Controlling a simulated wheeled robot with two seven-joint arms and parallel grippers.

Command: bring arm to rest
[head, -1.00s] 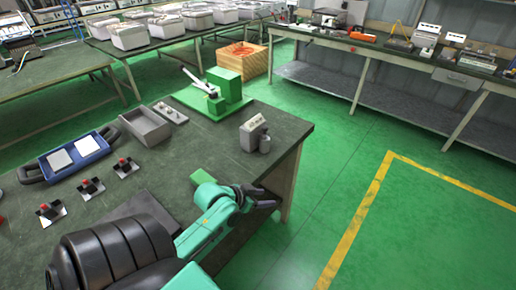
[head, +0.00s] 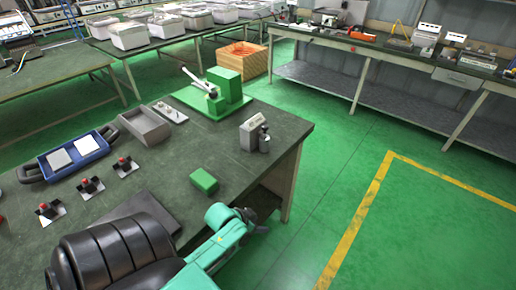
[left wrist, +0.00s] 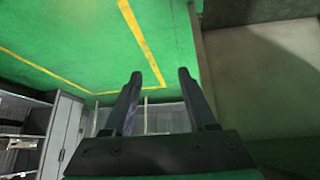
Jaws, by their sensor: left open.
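My left arm (head: 226,236) comes in low in the head view, over the front right edge of the dark worktable (head: 215,150). Its gripper (head: 256,222) is small there and hangs past the table's right edge. In the left wrist view the gripper (left wrist: 160,75) shows two dark fingers set apart with nothing between them. Beyond them is the green floor with yellow lines. My right gripper does not show.
Open green floor (head: 350,140) lies to the right.

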